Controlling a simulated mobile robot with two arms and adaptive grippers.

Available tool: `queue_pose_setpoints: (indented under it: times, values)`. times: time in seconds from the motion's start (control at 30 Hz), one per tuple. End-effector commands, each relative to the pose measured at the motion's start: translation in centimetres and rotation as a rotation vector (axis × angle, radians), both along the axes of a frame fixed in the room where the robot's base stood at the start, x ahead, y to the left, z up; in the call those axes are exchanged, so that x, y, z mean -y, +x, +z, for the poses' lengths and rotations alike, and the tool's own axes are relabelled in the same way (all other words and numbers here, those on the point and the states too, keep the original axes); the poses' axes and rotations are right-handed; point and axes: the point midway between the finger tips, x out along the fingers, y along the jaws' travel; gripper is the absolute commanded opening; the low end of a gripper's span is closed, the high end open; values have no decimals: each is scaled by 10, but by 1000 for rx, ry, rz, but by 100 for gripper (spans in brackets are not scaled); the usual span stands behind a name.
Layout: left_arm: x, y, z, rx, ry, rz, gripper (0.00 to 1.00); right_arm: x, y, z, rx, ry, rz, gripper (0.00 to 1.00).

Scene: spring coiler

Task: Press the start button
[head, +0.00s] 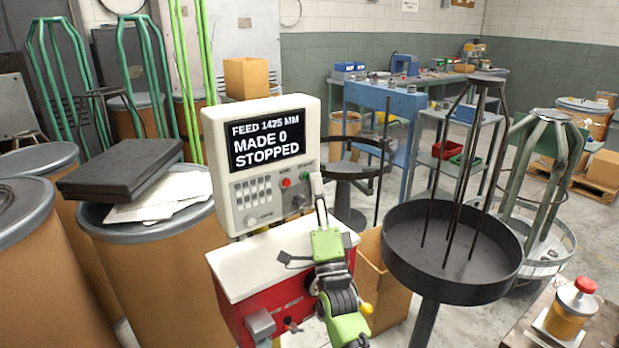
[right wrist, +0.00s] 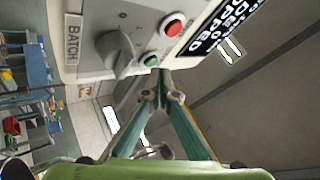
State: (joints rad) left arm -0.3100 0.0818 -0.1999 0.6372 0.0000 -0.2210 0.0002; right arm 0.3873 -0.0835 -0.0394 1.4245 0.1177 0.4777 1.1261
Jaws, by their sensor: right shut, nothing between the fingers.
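The pale control box (head: 218,150) stands on the red and white machine, its screen (head: 266,142) reading FEED 1425 MM, MADE 0, STOPPED. The green button (head: 305,177) is at the panel's right, beside the red button (head: 286,183). My right gripper (head: 318,184) is shut and empty, its tips at the panel's right edge. In the right wrist view, the shut fingertips (right wrist: 163,76) are just below the green button (right wrist: 151,60); whether they touch it I cannot tell. The red button (right wrist: 173,27) is beyond it. My left gripper is not in view.
A dark knob (right wrist: 117,52) on the panel sits near the green button. A black round tray stand (head: 400,252) is right of my right arm. Drums (head: 150,245) with papers and a black case (head: 120,182) crowd the left.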

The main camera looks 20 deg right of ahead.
Motion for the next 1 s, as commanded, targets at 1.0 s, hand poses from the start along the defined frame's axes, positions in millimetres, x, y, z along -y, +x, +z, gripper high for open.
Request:
queue_pose_setpoints:
  times: [1.0]
  values:
    - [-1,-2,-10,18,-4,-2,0,-4,9,-7,0,1,1,0]
